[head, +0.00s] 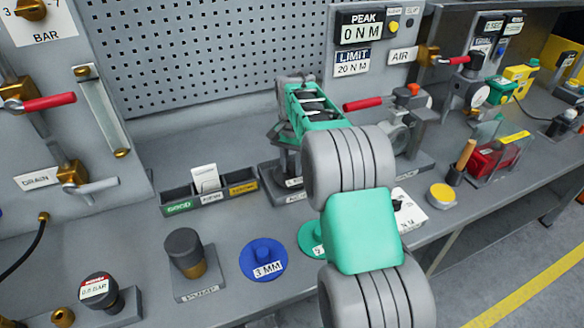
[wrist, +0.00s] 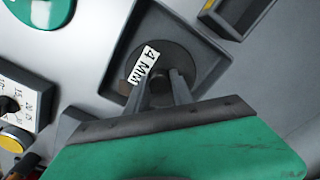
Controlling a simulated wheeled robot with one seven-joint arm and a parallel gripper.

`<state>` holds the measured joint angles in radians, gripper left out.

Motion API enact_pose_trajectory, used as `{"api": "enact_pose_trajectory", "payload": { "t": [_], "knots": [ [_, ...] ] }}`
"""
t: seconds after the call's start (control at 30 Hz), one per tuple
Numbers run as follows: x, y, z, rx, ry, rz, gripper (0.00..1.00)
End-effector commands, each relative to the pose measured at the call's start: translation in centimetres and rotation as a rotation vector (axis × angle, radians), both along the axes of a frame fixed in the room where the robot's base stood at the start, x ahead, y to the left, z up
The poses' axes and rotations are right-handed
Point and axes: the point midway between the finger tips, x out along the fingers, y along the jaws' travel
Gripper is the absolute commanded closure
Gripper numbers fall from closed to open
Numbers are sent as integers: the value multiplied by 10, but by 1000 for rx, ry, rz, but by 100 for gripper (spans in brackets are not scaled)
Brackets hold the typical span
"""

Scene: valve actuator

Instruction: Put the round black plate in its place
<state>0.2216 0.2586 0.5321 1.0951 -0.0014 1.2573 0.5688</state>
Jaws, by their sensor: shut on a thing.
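The round black plate (wrist: 130,62) carries a white "4 MM" label and shows in the wrist view. My gripper (wrist: 160,82) is shut on the black plate near its middle; the fingers hide part of it. The plate lies over or in a dark square tray (wrist: 208,78), inside its rim as seen from above. I cannot tell whether it touches the tray floor. In the head view the plate is not clearly visible behind my arm. A blue "3 MM" plate (head: 263,258) and a green plate (head: 308,240), also in the wrist view (wrist: 42,10), lie on the bench.
A labelled bin row (head: 178,208) stands left of the tray. A white box with a dial (wrist: 12,90) and a yellow-topped round thing (head: 441,194) are to the right. A black-capped pump (head: 184,252) stands front left. A perforated panel (head: 200,50) closes the back.

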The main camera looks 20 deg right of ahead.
Motion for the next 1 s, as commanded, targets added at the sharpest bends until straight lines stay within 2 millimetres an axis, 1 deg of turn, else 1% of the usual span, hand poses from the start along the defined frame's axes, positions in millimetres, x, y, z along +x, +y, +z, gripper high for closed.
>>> {"api": "enact_pose_trajectory", "payload": {
  "t": [0.03, 0.1, 0.27, 0.4, 0.43, 0.5, 0.67, 0.7, 0.9, 1.0],
  "knots": [
    [0, 0, -5, 0, -3, 0, 100],
    [1, 0, -9, -1, -5, 1, 100],
    [1, 1, -9, -1, -6, 1, 100],
    [1, 1, -13, -1, -5, 1, 100],
    [0, 1, -14, -1, -2, 1, 70],
    [0, 1, -14, -1, -2, 1, 65],
    [0, 1, -14, -1, -2, 1, 52],
    [0, 1, -14, 0, -1, 1, 50],
    [0, 1, -13, 0, -1, 1, 50],
    [0, 1, -7, 0, -3, 1, 50]
  ]
}}
